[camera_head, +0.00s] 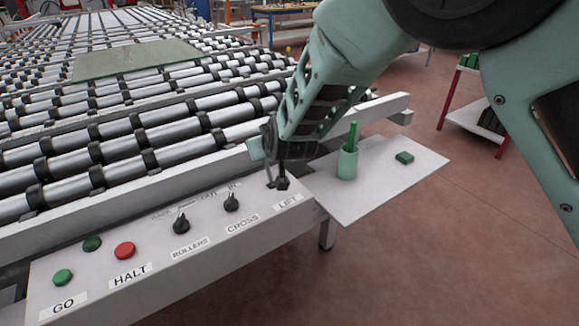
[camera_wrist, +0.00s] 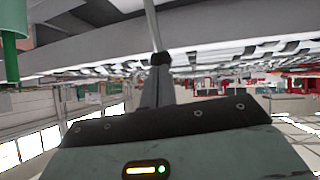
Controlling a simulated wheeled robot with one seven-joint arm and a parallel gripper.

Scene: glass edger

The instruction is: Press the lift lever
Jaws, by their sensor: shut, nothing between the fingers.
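The lift lever (camera_head: 281,184) stands at the right end of the control panel (camera_head: 150,245), behind the "LIFT" label. Only its dark lower part shows in the head view; my gripper hides the rest. In the wrist view, a thin pale rod with a dark knob, apparently the lever (camera_wrist: 152,25), meets my fingertips. My gripper (camera_head: 283,160) points down right over the lever, with its dark fingers together and nothing between them. It also shows in the wrist view (camera_wrist: 158,68). I cannot tell whether fingers and knob touch.
The CROSS knob (camera_head: 231,202), ROLLERS knob (camera_head: 181,224), red HALT button (camera_head: 125,250) and green GO button (camera_head: 63,277) lie to the left. A green cup (camera_head: 348,162) stands on a side shelf (camera_head: 385,180) to the right. A roller table (camera_head: 100,150) is behind.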

